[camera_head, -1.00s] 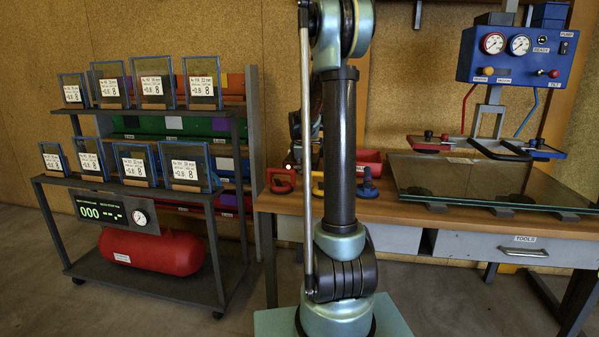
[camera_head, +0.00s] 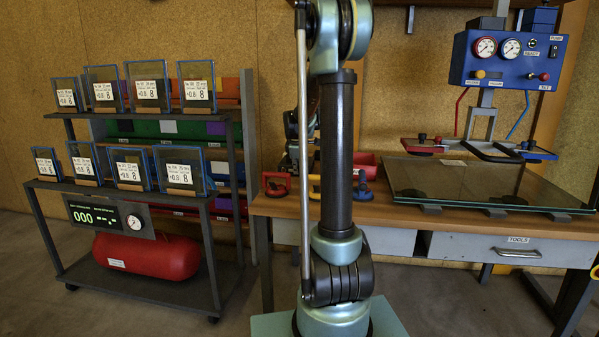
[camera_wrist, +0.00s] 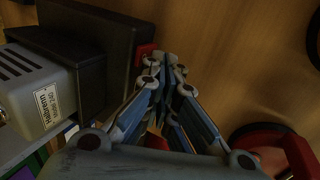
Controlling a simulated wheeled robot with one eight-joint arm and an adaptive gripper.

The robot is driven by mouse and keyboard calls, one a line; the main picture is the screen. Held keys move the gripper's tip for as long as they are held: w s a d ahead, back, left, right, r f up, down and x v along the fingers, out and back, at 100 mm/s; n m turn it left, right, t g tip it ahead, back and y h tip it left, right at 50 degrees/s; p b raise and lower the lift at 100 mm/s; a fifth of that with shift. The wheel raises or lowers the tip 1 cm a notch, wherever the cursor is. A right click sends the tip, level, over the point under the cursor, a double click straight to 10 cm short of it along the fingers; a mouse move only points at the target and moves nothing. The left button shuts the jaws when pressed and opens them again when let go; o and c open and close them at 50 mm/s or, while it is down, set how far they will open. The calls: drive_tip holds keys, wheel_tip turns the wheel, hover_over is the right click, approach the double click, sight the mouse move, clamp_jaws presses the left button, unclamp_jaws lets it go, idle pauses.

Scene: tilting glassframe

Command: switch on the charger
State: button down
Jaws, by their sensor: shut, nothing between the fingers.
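In the wrist view the charger (camera_wrist: 118,38) is a black block at the upper left. A grey slotted battery pack (camera_wrist: 32,88) with a white label is seated against it. A small red switch (camera_wrist: 145,53) shows on the charger's right side. My gripper (camera_wrist: 166,62) is shut and empty, its fingertips close beside the red switch. I cannot tell whether they touch it. In the head view my arm hides the gripper and the charger.
A red round-based tool (camera_wrist: 270,150) lies right of my gripper in the wrist view. The head view shows the workbench (camera_head: 285,206) with glass panes (camera_head: 470,180), a blue gauge panel (camera_head: 510,60) above, and a rack (camera_head: 200,200) of framed samples at left.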

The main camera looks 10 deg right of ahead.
drive_tip(key=s, duration=0.1)
drive_tip(key=s+a, duration=0.1)
drive_tip(key=s, duration=0.1)
drive_tip(key=shift+a+r, duration=0.1)
drive_tip(key=shift+r, duration=0.05)
drive_tip(key=w+v, duration=0.1)
drive_tip(key=v, duration=0.8)
drive_tip(key=shift+r, duration=0.6)
drive_tip(key=shift+s, duration=0.15)
